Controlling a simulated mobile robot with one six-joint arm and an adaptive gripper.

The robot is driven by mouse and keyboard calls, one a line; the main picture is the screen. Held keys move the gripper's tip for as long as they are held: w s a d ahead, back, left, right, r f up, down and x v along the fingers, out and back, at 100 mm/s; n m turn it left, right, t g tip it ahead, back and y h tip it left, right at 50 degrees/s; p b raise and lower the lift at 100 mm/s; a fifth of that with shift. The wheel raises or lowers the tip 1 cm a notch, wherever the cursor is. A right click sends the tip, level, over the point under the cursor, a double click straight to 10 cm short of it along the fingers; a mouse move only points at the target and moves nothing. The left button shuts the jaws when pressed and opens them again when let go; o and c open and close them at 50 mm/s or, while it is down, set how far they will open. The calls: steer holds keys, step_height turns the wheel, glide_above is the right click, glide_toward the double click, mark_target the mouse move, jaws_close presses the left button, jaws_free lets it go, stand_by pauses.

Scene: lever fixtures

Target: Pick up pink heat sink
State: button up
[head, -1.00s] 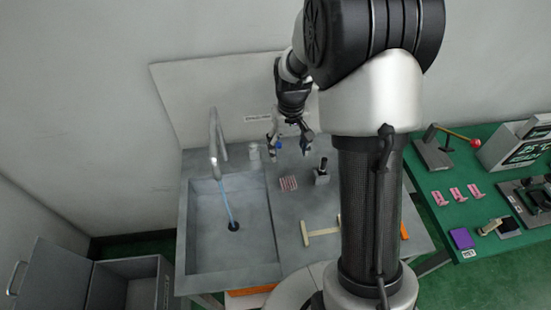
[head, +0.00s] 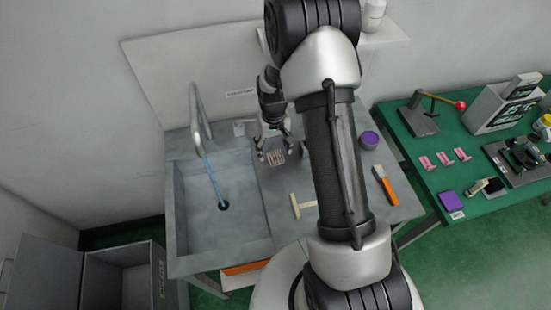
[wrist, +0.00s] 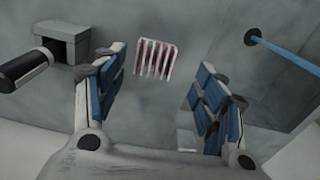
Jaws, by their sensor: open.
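The pink heat sink (head: 276,158), a small finned piece with pale and pink stripes, lies on the grey counter right of the sink basin. In the wrist view the heat sink (wrist: 155,59) shows whole, just ahead of and between the fingertips. My gripper (head: 273,150) is just above the counter beside the heat sink in the head view. In the wrist view my gripper (wrist: 160,68) is open, its blue-padded fingers wide apart with nothing between them. The height gap to the heat sink is hard to tell.
The sink basin (head: 215,240) with a curved faucet (head: 196,115) is on the left. A grey block with a black handle (wrist: 62,45) stands close to the left finger. A pale T-shaped tool (head: 303,206), a purple round container (head: 368,140) and an orange brush (head: 385,184) share the counter.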

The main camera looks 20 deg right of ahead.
mark_target(276, 157)
steer(key=f, duration=0.1)
steer(key=f+b, duration=0.1)
steer(key=f, duration=0.3)
steer(key=shift+d, duration=0.35)
steer(key=shift+s, duration=0.1)
steer(key=shift+c, duration=0.4)
steer(key=c, duration=1.1)
